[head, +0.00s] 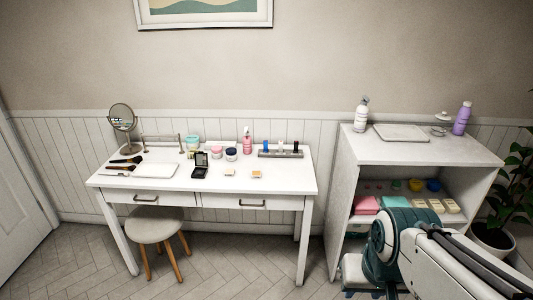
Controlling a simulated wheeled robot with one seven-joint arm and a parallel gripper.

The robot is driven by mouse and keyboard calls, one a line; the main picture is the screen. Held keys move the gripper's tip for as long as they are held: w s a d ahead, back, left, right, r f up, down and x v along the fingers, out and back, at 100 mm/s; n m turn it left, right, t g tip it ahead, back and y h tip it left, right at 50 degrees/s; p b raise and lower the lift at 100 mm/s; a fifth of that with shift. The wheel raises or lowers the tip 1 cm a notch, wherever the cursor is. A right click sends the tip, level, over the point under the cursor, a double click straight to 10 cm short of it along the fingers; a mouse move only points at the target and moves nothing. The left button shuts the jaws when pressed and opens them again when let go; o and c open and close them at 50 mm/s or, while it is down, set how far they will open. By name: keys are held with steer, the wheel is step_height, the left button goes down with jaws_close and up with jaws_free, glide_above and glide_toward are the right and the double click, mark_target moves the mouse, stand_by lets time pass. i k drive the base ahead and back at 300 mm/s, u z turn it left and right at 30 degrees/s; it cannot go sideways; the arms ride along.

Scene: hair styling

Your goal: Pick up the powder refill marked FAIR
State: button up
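Two small pale, tan-topped pieces lie flat near the front of the white vanity table (275,185): a left piece (229,173) and a right piece (256,174). They look like powder refills, but their markings are too small to read, so I cannot tell which is FAIR. An open black compact (200,171) with a raised mirror lid stands to their left. My arm shows at the lower right, in front of the shelf and well away from the table. My gripper cannot be made out in this view.
Jars, a pink bottle (247,144) and a grey rack (280,153) stand behind the small pieces. A mirror (122,120), brushes and a white tray are at left. A stool (154,224) stands in front. A shelf unit (409,150) is at right. The table's front right is clear.

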mark_target(229, 172)
steer(key=z, duration=0.05)
steer(key=i, duration=1.45)
steer(key=u, duration=1.2)
steer(key=i, duration=0.9)
steer(key=u, duration=0.9)
